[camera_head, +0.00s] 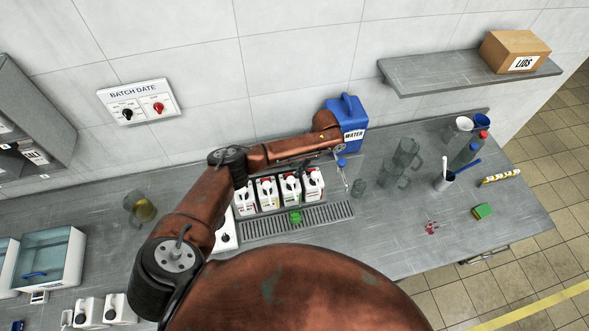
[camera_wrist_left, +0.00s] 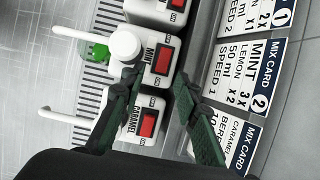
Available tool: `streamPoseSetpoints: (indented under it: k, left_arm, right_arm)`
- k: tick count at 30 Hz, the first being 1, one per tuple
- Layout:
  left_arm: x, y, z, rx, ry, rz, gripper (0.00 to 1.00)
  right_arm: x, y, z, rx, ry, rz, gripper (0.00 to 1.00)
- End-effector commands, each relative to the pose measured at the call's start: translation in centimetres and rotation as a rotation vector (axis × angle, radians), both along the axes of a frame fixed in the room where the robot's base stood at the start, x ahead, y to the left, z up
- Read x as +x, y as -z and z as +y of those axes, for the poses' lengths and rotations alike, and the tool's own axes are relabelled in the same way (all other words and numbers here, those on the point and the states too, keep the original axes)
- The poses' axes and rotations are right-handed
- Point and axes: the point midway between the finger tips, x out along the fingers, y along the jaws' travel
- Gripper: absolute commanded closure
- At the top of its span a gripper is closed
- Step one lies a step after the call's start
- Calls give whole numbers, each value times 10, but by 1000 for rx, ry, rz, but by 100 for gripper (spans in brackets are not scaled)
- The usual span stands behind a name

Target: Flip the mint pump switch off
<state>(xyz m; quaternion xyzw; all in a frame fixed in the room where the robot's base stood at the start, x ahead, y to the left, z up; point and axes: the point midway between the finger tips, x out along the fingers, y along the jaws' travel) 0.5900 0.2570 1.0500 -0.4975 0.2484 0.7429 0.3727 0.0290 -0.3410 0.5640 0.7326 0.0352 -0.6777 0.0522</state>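The mint pump (camera_wrist_left: 128,45) is a white box labelled MINT with a red rocker switch (camera_wrist_left: 163,59) on its face. I cannot tell whether the rocker is on or off. My left gripper (camera_wrist_left: 155,82) is open and empty, its dark green fingertips spread just in front of the mint pump, near the switch; no contact is clear. The caramel pump (camera_wrist_left: 146,123) sits beside it, seen between the fingers, with its own red switch. In the head view, my left arm reaches over the row of white pumps (camera_head: 267,193), and its fingers are not distinct. My right gripper does not show.
Mix cards (camera_wrist_left: 246,75) stand close by the pumps. A drip grate (camera_head: 300,220) with a green item lies in front. A blue water jug (camera_head: 348,120) stands by the wall. Glass jugs (camera_head: 405,155) and a cup of tools stand to the right. The front right counter is mostly clear.

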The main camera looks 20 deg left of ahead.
Motion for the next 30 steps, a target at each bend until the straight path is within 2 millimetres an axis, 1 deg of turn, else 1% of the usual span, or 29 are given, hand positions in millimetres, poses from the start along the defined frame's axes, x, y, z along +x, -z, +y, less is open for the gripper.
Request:
streamPoseSetpoints:
  k: [3, 5, 6, 10, 14, 27, 30]
  left_arm:
    - [-4, 11, 5, 2, -2, 1, 71]
    - [-5, 14, 7, 2, -2, 1, 71]
    - [-5, 16, 7, 2, -3, 1, 71]
    - [-5, 17, 8, 1, -3, 0, 71]
    - [-5, 17, 8, 1, -3, 0, 71]
    - [-6, 17, 9, 1, -4, 1, 100]
    - [-6, 17, 9, 1, -5, 1, 100]
  right_arm:
    - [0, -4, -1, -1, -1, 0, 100]
    - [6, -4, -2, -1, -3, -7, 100]
    - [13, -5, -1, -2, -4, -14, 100]
    - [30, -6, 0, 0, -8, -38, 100]
    - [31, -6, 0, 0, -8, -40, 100]
    - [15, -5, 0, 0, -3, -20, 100]
    - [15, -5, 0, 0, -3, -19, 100]
